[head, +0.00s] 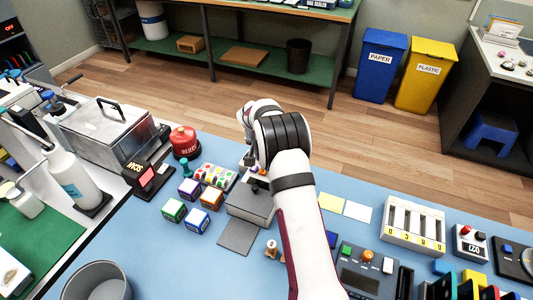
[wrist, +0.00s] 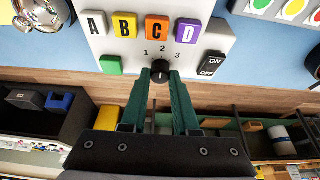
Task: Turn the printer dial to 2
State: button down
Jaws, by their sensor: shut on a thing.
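The printer panel (wrist: 103,45) is light grey in the wrist view, with lettered buttons A, B, C and D along it. The small black dial (wrist: 161,66) sits below the numbers 1, 2 and 3, with the 2 nearly straight above it. A faint mark on the dial seems to point up toward the 2, but it is small. My gripper (wrist: 161,76) has its green fingers closed on the dial's two sides. In the head view my arm hides the fingertips and the dial.
The panel also has a green button (wrist: 111,65) and a black ON/OFF switch (wrist: 211,64) beside the dial. In the head view, several coloured cubes, a grey box (head: 249,204) and a red button (head: 184,140) stand left of my arm on the blue table.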

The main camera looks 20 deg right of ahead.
jog(key=c, duration=0.7)
grip_release()
jog(key=shift+o, duration=0.2)
jog(key=v, duration=1.5)
jog(key=shift+r, duration=0.4)
jog(key=shift+s+a, duration=0.1)
jog(key=s+a+r+n+g+y, duration=0.1)
jog(key=s+a+r, duration=0.2)
jog(key=s, duration=0.6)
jog(key=s+a+r+g+y, duration=0.1)
jog(key=s+a+r, duration=0.15)
jog(key=s, duration=0.65)
jog(key=s+a+f+y, duration=0.1)
jog(key=s+a, duration=0.1)
jog(key=s, duration=0.5)
jog(key=s+a+f+n+g+y, duration=0.1)
jog(key=s+a, duration=0.2)
jog(key=s, duration=0.4)
jog(key=s+a+f+n+y, duration=0.1)
jog(key=s+a, duration=0.1)
jog(key=s, duration=0.5)
jog(key=shift+a+f, duration=0.25)
jog(key=shift+a, duration=0.1)
